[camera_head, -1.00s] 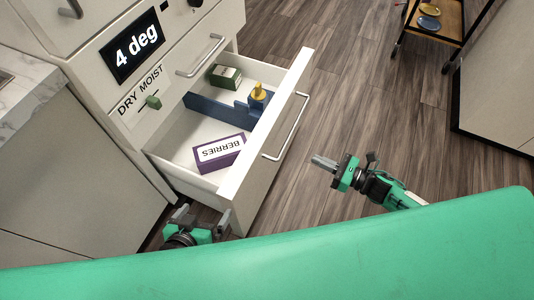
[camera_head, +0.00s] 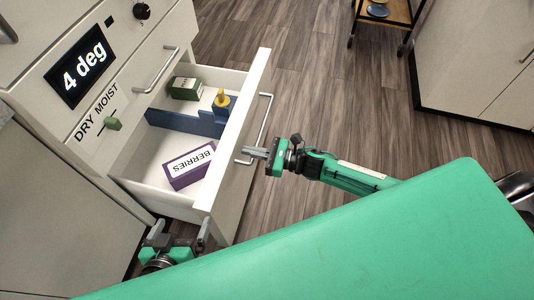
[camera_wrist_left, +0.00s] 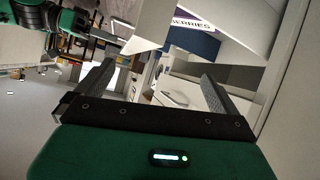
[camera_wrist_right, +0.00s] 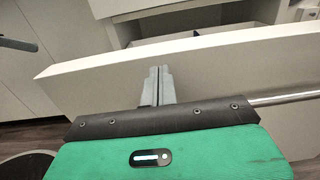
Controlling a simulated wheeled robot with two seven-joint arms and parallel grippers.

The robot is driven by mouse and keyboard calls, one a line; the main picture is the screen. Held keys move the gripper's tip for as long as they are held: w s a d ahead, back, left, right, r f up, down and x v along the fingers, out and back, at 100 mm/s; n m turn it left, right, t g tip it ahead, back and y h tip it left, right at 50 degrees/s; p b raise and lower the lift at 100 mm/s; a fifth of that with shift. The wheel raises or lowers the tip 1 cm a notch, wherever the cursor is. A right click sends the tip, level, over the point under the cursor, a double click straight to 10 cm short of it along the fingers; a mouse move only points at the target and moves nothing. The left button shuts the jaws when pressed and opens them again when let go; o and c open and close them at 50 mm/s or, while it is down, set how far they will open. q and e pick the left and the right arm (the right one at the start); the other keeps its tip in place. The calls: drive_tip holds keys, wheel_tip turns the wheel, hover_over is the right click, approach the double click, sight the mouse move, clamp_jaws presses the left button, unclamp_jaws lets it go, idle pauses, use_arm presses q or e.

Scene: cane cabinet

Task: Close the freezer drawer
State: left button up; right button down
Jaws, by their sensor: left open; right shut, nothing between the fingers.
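The freezer drawer (camera_head: 238,140) stands open, pulled out from the white cabinet, with a metal bar handle (camera_head: 265,122) on its front. My right gripper (camera_head: 256,152) is shut and empty, at the outer face of the drawer front near the handle's lower end. In the right wrist view its fingers (camera_wrist_right: 157,86) point at the front panel (camera_wrist_right: 215,70), with the handle (camera_wrist_right: 290,98) to the right; contact is unclear. My left gripper (camera_head: 180,232) is open and empty, low by the drawer's near front corner. In the left wrist view its fingers (camera_wrist_left: 158,85) are spread below the drawer side.
The drawer holds a purple berries box (camera_head: 190,168), a green box (camera_head: 185,88), a blue divider (camera_head: 185,122) and a yellow-topped item (camera_head: 221,100). A closed drawer with a handle (camera_head: 158,75) is above. A wooden cart (camera_head: 385,12) stands far back. Floor beyond the drawer is clear.

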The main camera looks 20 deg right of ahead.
drive_tip(key=shift+x, duration=1)
